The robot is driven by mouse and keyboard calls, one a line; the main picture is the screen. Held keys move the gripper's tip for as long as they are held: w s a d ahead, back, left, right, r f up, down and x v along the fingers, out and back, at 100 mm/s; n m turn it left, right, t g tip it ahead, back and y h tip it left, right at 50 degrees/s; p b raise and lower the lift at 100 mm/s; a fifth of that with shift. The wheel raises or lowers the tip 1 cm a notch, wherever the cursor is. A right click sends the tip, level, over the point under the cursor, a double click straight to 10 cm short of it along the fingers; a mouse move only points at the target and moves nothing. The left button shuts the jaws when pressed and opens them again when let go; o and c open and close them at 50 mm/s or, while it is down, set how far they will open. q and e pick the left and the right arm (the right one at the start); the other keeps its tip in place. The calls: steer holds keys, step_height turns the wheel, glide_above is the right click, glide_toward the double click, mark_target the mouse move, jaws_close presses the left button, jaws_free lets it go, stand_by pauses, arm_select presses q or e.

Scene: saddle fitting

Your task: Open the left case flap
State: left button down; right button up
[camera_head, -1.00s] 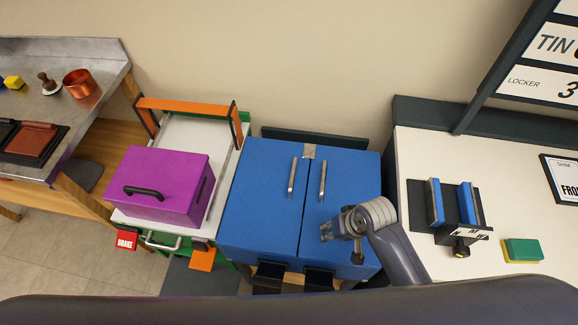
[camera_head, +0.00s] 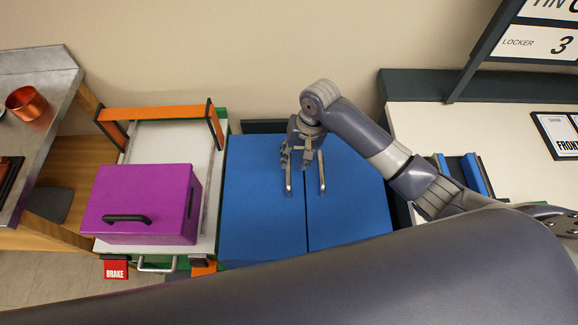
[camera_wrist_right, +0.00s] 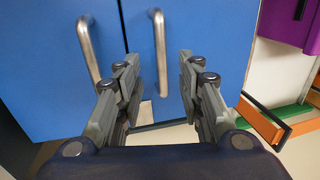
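The blue case (camera_head: 255,205) has two flaps side by side, lying flat and closed with a thin seam between them. The left flap's bar handle (camera_head: 289,182) and the right flap's bar handle (camera_head: 321,173) flank the seam. My right gripper (camera_head: 295,160) is over the far end of the left flap's handle, fingers apart. In the right wrist view, my open gripper (camera_wrist_right: 158,75) has the left flap's handle (camera_wrist_right: 161,50) showing between its fingers; I cannot tell if they touch it. The right flap's handle (camera_wrist_right: 88,48) is outside the fingers. My left gripper is not in view.
A purple box (camera_head: 145,190) sits on a white-topped cart (camera_head: 172,140) with an orange bar (camera_head: 155,112), left of the case. A steel bench (camera_head: 45,75) is farther left. A white table (camera_head: 430,115) is at right, with a padded stand (camera_head: 470,172) partly behind my arm.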

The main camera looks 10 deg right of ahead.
mark_target(289, 171)
steer(key=f, duration=0.3)
steer(key=a+f, duration=0.1)
steer(key=f, duration=0.2)
steer(key=shift+w+a+f, duration=0.15)
steer(key=shift+a+f, duration=0.05)
steer(key=shift+f, duration=0.2)
steer(key=shift+c, duration=0.6)
jaws_close()
